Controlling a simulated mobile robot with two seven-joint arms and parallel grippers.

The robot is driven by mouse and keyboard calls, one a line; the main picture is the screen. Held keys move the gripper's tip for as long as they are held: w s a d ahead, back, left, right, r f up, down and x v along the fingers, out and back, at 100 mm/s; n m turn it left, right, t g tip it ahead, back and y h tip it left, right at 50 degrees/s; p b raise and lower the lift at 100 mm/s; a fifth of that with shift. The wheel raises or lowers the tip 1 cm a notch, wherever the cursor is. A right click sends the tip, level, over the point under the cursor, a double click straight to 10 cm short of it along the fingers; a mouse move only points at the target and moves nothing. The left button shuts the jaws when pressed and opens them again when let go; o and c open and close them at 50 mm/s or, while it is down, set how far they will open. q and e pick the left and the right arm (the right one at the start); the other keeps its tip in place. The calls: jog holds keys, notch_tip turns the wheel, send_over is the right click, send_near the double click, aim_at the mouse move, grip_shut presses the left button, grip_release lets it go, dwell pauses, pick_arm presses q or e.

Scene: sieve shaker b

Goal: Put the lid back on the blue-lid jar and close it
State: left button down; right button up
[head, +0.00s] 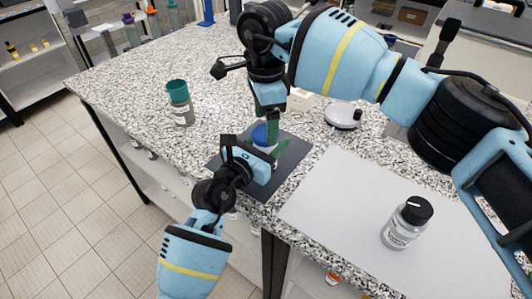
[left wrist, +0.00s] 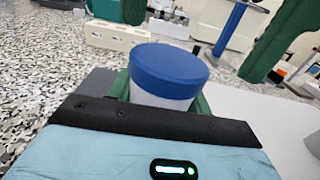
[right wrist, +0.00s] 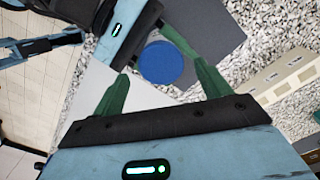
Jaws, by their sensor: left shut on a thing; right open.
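The blue-lid jar stands on a dark grey mat (head: 292,165). Its blue lid (head: 262,134) sits on top of the white jar body (left wrist: 160,98) and looks about level in the left wrist view (left wrist: 168,70); whether it is screwed tight cannot be told. My left gripper (head: 262,148) is shut on the jar body, one green finger on each side below the lid. My right gripper (head: 269,112) is open and empty above the jar, pointing down. In the right wrist view the round lid (right wrist: 162,63) lies between its spread fingers, apart from them.
A black-capped jar (head: 403,230) stands on the white board (head: 335,215) at the right. A round white device (head: 342,116) and a pale box (head: 299,100) are behind. Bare bench lies left of the mat.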

aim_at(267, 150)
jog(key=shift+r, duration=0.65)
jog(key=shift+c, duration=0.4)
jog(key=shift+r+n, duration=1.7)
jog(key=shift+r, duration=0.05)
jog(key=shift+f, duration=0.1)
jog(key=shift+f, duration=3.95)
jog(key=shift+c, duration=0.4)
jog(key=c, duration=0.9)
jog(key=shift+m, duration=1.7)
